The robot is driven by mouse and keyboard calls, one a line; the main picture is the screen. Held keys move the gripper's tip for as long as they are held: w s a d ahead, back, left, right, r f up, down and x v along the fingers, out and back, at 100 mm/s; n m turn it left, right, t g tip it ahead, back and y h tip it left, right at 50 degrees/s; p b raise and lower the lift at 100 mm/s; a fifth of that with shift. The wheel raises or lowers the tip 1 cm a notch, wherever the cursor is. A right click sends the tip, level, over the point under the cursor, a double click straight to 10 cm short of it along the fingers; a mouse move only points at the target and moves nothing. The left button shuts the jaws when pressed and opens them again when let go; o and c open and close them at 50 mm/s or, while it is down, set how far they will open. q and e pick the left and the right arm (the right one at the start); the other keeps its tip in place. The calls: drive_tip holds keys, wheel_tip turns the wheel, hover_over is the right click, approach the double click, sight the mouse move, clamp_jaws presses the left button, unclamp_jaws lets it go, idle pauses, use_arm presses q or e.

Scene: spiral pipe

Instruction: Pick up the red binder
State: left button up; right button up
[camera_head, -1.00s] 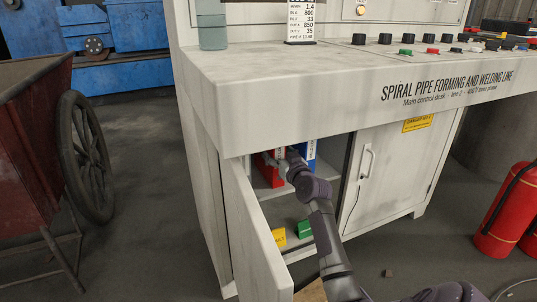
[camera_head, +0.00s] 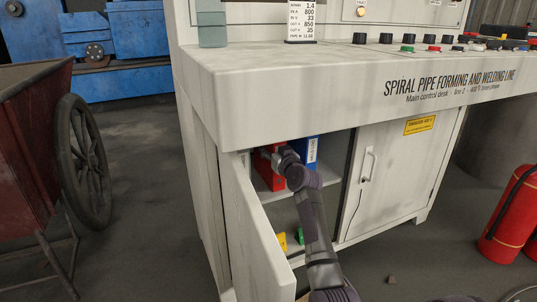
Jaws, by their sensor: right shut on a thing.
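The red binder (camera_head: 268,173) stands on the upper shelf inside the open cabinet under the control desk. My right gripper (camera_head: 277,156) reaches into the cabinet and is shut on the red binder; its fingertips are small and partly hidden. My right arm comes up from the bottom of the picture through the door opening. A blue binder (camera_head: 311,151) stands just right of the gripper. My left gripper is not in view.
The open cabinet door (camera_head: 257,235) stands left of my arm. The desk top (camera_head: 300,85) overhangs the opening. Yellow (camera_head: 282,241) and green (camera_head: 300,236) items are on the lower level. A fire extinguisher (camera_head: 512,213) stands right, a cart (camera_head: 28,150) left.

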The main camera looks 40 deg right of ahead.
clamp_jaws()
drive_tip(key=shift+r, duration=0.1)
drive_tip(key=shift+r, duration=0.15)
